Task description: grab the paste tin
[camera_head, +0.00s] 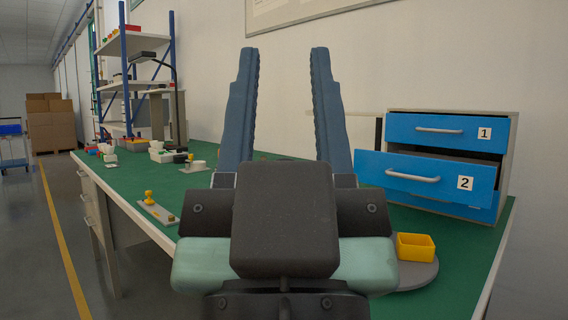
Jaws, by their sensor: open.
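My gripper (283,52) fills the middle of the view, its two long blue fingers upright and wide apart. It is open, and only wall and bench show between the fingers. I cannot make out a paste tin for certain. A small pale round object (198,165) sits on a grey plate left of the fingers, but it is too small to identify. Part of the bench behind my gripper is hidden.
The green bench (135,173) carries a blue drawer unit (505,160) at right, with drawer 2 pulled out. A yellow square box (415,247) sits on a grey disc (425,275). A yellow-knobbed plate (158,212) lies near the left edge. Shelves (135,42) stand behind.

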